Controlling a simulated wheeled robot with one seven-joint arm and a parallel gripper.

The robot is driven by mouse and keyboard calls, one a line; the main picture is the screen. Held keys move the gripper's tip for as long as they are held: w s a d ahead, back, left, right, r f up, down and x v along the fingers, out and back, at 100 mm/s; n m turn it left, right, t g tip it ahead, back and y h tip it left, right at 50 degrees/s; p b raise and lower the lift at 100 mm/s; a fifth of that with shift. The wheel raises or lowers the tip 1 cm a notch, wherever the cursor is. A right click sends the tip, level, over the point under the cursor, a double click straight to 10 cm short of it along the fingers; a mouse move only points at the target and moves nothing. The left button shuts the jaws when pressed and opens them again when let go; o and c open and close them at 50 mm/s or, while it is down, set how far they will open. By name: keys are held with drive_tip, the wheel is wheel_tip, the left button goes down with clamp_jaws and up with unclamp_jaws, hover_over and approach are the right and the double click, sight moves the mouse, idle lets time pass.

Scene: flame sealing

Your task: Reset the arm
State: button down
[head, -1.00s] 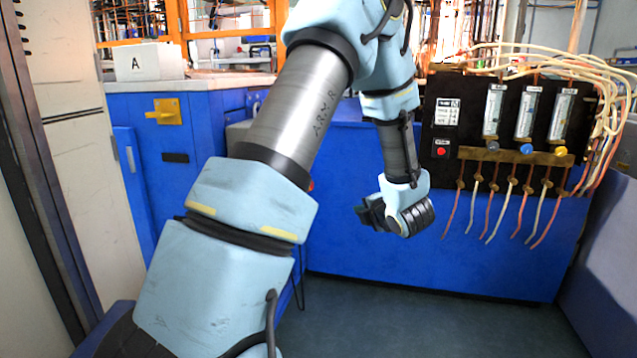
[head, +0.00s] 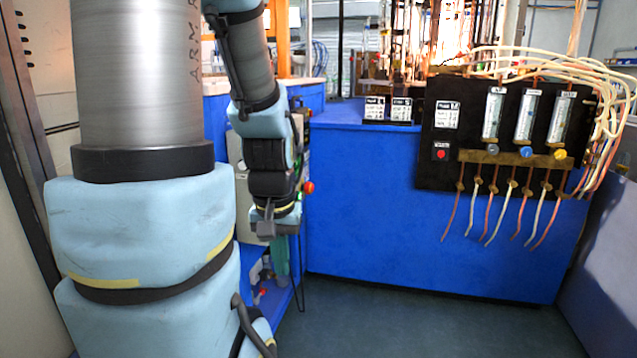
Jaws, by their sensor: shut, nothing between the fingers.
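My arm rises on the left of the head view, with its forearm hanging down toward the middle left. My gripper (head: 267,222) is at the lower end of it, small and pointing down and toward the camera. Its fingers are shut and I see nothing held in them. It hangs in front of the end of the left blue bench, beside a grey box with a red knob (head: 308,187). My arm hides much of the left bench.
A black gas panel (head: 433,175) with several flow meters, valves and hanging hoses is on the right of the blue bench (head: 370,220). Small label cards (head: 388,110) stand on the bench top. A teal object (head: 281,256) shows below my gripper. The floor (head: 400,325) in front is clear.

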wheel_tip(320, 180, up, 27)
drive_tip(key=p, duration=2.5)
drive_tip(key=shift+r+p, duration=0.15)
drive_tip(key=shift+p, duration=0.25)
drive_tip(key=c, duration=1.6)
unclamp_jaws()
drive_tip(key=shift+w, duration=0.1)
